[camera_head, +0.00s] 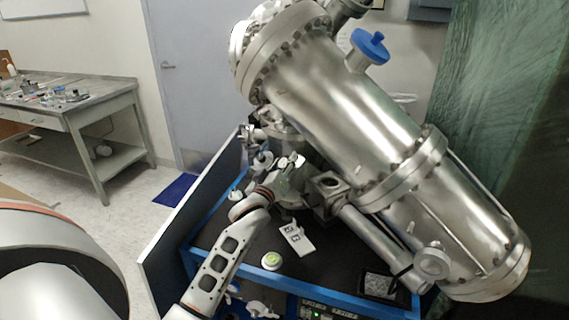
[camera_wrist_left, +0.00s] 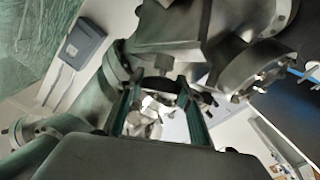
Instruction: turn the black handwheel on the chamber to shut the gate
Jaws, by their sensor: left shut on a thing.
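The large shiny metal chamber (camera_head: 340,100) lies tilted across the head view, above a black-topped cart with a blue frame. My left gripper (camera_head: 290,170) reaches up to the fittings under the chamber. In the left wrist view its two fingers (camera_wrist_left: 157,108) stand on either side of a dark rounded part, which looks like the black handwheel (camera_wrist_left: 158,86). The gripper is shut on it. In the head view I cannot make out the handwheel; the gripper and fittings cover that spot. The gate itself is not visible. My right gripper is in neither view.
On the cart top (camera_head: 330,262) lie a white device (camera_head: 297,238) and a round white-and-green piece (camera_head: 271,261). A panel (camera_head: 190,215) stands along the cart's left side. A workbench (camera_head: 80,100) is at far left, with open floor between.

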